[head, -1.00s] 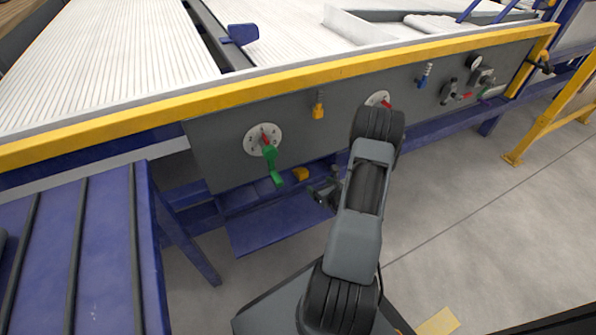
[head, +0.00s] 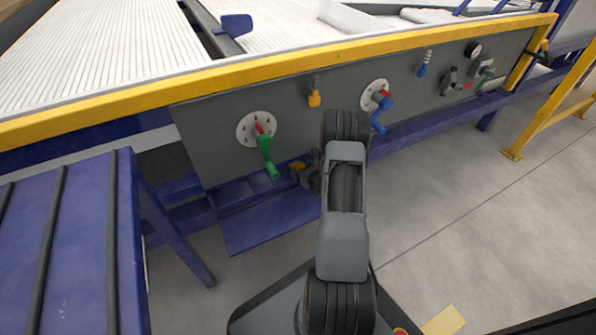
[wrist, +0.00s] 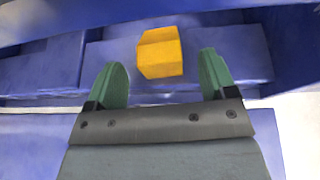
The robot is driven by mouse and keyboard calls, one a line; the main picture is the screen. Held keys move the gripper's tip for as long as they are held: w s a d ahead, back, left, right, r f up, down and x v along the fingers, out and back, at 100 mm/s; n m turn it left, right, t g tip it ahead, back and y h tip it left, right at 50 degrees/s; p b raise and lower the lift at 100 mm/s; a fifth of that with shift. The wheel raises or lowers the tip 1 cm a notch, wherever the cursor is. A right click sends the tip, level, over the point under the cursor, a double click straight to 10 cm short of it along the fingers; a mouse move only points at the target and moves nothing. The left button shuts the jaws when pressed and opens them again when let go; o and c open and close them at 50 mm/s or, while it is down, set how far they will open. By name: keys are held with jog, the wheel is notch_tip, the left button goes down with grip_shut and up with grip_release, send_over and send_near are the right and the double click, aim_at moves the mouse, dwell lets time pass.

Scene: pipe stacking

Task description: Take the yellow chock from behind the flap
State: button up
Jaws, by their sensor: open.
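The yellow chock (wrist: 160,53) is a small block lying in a blue compartment (wrist: 218,58) under the grey panel. In the wrist view it sits ahead of my gripper (wrist: 164,78), roughly midway between the two green fingertips. My gripper is open and empty, and the fingers do not appear to touch the chock. A blue flap (head: 268,222) hangs down below the compartment.
A green lever (head: 266,155) on a dial hangs just above the compartment. A blue crank (head: 381,112) and a yellow hanging handle (head: 315,97) are on the panel (head: 210,140). A blue roller table (head: 90,240) stands at left. Open floor (head: 450,210) lies to the right.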

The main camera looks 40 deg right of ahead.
jog(key=shift+w, duration=0.2)
jog(key=shift+c, duration=0.3)
jog(key=c, duration=0.9)
jog(key=shift+c, duration=0.4)
jog(key=shift+r, duration=0.1)
